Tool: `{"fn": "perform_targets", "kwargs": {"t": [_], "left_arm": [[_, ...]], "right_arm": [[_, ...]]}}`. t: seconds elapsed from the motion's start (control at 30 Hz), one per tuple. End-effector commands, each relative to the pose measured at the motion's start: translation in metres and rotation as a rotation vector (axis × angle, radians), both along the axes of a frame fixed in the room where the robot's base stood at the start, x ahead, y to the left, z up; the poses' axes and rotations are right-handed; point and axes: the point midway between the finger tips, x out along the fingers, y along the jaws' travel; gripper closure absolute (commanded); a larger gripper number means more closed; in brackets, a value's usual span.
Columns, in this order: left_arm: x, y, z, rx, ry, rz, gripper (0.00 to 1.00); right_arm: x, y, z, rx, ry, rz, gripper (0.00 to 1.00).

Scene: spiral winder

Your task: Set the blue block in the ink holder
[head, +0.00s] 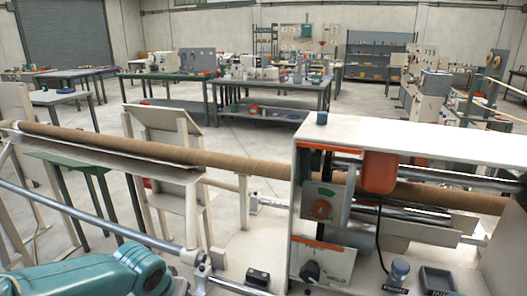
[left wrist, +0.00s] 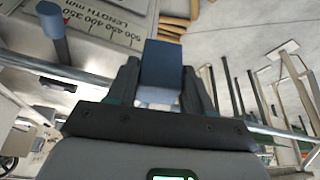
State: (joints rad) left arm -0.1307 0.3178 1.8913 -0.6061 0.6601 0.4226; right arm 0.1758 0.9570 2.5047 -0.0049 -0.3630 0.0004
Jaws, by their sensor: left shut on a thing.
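My left gripper (left wrist: 160,90) shows in the left wrist view, shut on the blue block (left wrist: 164,62). The block stands out between the two dark fingers. In the head view only the teal links of my left arm show at the lower left, and the fingers are out of frame. The ink holder (head: 437,282) is a dark square tray at the bottom right of the head view, on the pale machine bed. It looks empty, and its label is cut off by the frame. My right gripper is not in view.
A grey-blue knobbed piece (head: 399,270) stands left of the holder. The white machine housing (head: 405,136), with a small blue cap (head: 321,117) on top, rises behind. A long brown tube (head: 150,146) crosses the machine. A length scale (left wrist: 100,20) shows in the wrist view.

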Motion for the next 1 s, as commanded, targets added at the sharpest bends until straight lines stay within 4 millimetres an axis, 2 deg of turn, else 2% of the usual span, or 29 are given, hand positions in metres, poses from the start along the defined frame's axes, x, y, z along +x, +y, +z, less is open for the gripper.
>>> {"fn": "perform_targets", "kwargs": {"t": [0.03, 0.1, 0.3, 0.37, 0.5, 0.6, 1.0], "left_arm": [[-0.002, 0.000, 0.024, -0.001, 0.001, 0.014, 0.82], [-0.004, -0.001, 0.032, -0.004, -0.001, 0.033, 0.82], [-0.007, -0.002, 0.043, -0.011, -0.005, 0.066, 0.82], [-0.011, -0.002, 0.038, -0.009, -0.004, 0.071, 0.82], [-0.030, 0.000, 0.011, -0.002, -0.004, 0.075, 0.82], [-0.041, -0.002, -0.002, -0.009, -0.004, 0.072, 0.82], [-0.046, -0.002, -0.005, -0.013, -0.007, 0.070, 0.82]], "right_arm": [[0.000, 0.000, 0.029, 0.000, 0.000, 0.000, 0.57], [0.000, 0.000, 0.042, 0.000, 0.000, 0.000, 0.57], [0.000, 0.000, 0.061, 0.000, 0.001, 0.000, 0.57], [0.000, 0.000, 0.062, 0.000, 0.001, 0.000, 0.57], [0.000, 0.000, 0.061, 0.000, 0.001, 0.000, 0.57], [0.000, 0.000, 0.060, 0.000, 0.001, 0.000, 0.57], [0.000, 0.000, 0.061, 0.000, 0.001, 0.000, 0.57]]}}
